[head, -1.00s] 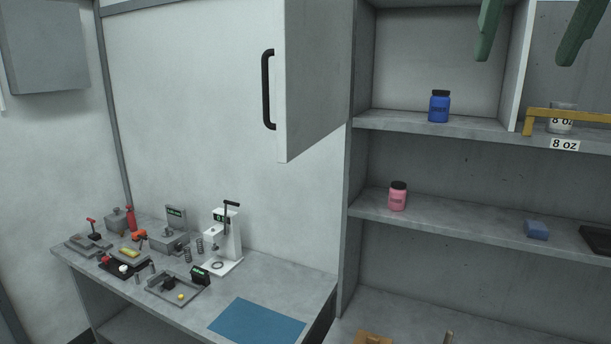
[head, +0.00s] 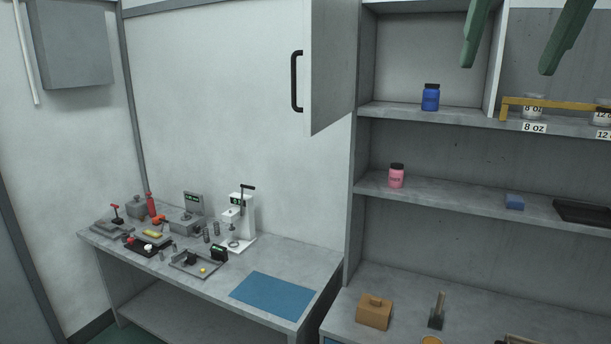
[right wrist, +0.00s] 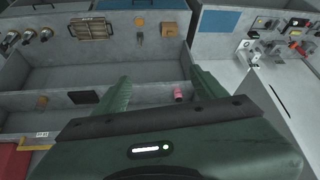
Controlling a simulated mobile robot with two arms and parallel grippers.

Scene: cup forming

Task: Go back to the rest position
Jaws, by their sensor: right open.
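My right gripper (head: 518,48) shows as two green fingers at the top right of the head view, in front of the upper shelf area. The fingers are apart with nothing between them. In the right wrist view the two green fingers (right wrist: 160,95) are also spread and empty, with the shelves beyond. My left gripper is in neither view.
An open cabinet door (head: 332,70) with a black handle juts out left of the shelves. A blue jar (head: 430,98) and a pink jar (head: 396,176) stand on shelves. A yellow rail (head: 555,104) fronts cups. A workbench (head: 318,262) holds several tools and a blue mat (head: 272,296).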

